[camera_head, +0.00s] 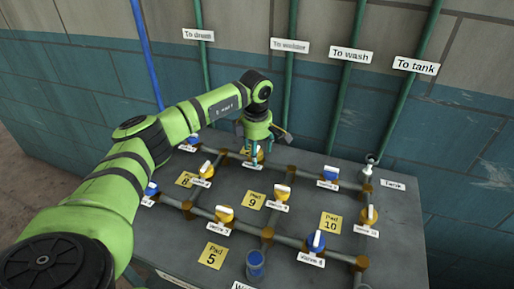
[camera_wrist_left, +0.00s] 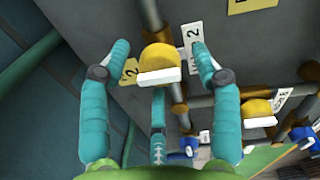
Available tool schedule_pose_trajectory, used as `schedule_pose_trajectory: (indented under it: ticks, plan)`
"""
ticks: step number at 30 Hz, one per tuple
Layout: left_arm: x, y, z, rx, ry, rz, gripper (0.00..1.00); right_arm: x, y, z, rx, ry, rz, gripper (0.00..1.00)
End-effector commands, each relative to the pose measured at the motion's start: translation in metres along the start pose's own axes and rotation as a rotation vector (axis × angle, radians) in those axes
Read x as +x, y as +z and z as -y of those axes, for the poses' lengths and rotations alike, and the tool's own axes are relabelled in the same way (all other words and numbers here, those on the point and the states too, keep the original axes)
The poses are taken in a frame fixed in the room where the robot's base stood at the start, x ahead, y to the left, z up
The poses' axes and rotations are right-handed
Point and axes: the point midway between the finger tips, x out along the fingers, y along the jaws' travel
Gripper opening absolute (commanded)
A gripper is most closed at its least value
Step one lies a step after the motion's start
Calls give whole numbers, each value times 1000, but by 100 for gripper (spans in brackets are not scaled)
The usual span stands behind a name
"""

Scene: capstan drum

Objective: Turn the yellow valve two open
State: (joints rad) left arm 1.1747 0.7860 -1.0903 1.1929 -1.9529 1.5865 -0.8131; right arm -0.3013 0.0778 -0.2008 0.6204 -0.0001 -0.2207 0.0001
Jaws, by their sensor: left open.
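The yellow valve two (camera_head: 259,154) sits at the back of the grey board, partly hidden by my left gripper (camera_head: 256,143). In the left wrist view the valve is a round yellow knob (camera_wrist_left: 157,54) with a white bar handle (camera_wrist_left: 158,76). The handle lies across the brown-grey pipe it is mounted on. A white label ending in 2 (camera_wrist_left: 188,38) is beside it. My left gripper (camera_wrist_left: 160,48) is open, with one teal finger on each side of the knob and a third below. A gap shows between the side fingers and the knob. My right gripper is not in view.
Another yellow valve (camera_wrist_left: 257,109) is to the right in the wrist view. Several yellow and blue valves, including blue valve 6 (camera_head: 316,241), stand on the board's pipes. A blue cup-like object (camera_head: 255,263) is near the front. Green vertical pipes (camera_head: 290,80) rise behind the board.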

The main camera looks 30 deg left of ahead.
Motion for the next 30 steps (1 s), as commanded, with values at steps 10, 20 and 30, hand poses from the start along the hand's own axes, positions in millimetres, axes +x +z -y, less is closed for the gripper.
schedule_pose_trajectory:
  ticks: [10, 20, 30]
  plan:
    - [0, 0, 0, 1, 0, 1, 7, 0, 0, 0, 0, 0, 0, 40]
    - [1, 2, 1, -17, -1, 1, 7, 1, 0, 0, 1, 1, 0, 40]
    - [1, 3, 0, -197, -2, -11, 7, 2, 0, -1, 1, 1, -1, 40]
